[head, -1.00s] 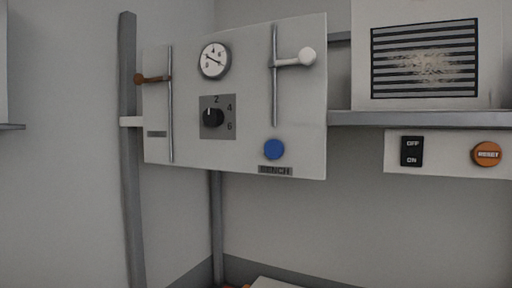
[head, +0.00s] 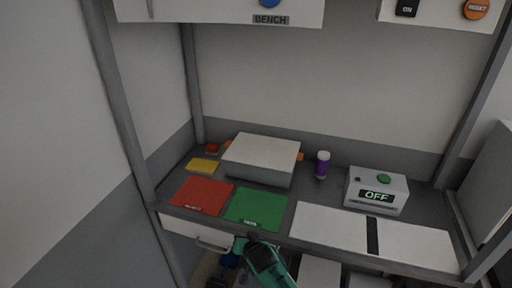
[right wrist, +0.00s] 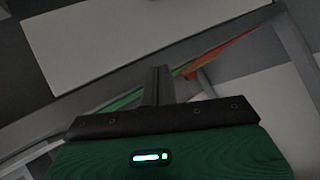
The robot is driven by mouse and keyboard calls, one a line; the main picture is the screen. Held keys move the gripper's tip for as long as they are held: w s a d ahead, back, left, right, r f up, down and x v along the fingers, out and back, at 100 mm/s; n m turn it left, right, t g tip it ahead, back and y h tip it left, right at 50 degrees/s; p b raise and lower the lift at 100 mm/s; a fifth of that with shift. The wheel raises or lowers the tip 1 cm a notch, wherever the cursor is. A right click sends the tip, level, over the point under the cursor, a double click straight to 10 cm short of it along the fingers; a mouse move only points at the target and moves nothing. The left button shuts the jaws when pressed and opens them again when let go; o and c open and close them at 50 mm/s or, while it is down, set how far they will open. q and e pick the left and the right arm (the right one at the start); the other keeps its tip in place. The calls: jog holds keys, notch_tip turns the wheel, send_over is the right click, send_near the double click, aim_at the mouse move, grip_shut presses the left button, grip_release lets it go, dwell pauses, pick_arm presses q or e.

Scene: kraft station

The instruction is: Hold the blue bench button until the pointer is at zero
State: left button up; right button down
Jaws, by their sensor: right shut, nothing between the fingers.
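The blue bench button (head: 269,2) is cut by the top edge of the head view, above its BENCH label (head: 270,20). The gauge and its pointer are out of view now. My right gripper (head: 250,238) is green with dark fingers and is low in the head view, at the bench's front edge, well below the button. It is shut and empty. Its closed fingers also show in the right wrist view (right wrist: 158,82). A small blue part beside it, below the bench edge, may be my left gripper; I cannot make out its fingers.
On the bench are a red mat (head: 202,195), a green mat (head: 256,209), a lidded box (head: 262,158), a purple bottle (head: 322,165), a box reading OFF (head: 376,190) and a white panel (head: 330,227). Grey posts flank the bench. A drawer handle (head: 213,246) juts out in front.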

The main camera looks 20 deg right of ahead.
aim_at(268, 2)
jog(key=w+a+r+m+t+p, duration=0.1)
jog(key=r+m+t, duration=0.1)
jog(key=r, duration=1.2)
jog(key=w+a+r+m+t, duration=0.1)
jog(key=w+r+t, duration=0.1)
jog(key=r, duration=1.1)
jog(key=w+a+r+m+t+p, duration=0.1)
jog(key=r+m+t, duration=0.15)
jog(key=r, duration=1.15)
jog(key=s+d+r+m+t, duration=0.1)
jog(key=s+r+m+t, duration=0.1)
jog(key=s+r, duration=0.4)
jog(key=s+r+m+t+p, duration=0.1)
jog(key=s+r, duration=0.5)
jog(key=r, duration=0.9)
jog(key=s+d+r+m+t, duration=0.1)
jog(key=s+r+m+t, duration=0.2)
jog(key=s+r, duration=0.3)
notch_tip(268, 2, up, 4)
jog(key=shift+d+r+m+h+p, duration=0.15)
jog(key=shift+d+m+h+p, duration=0.25)
jog(key=shift+m, duration=0.15)
jog(key=shift+t, duration=0.25)
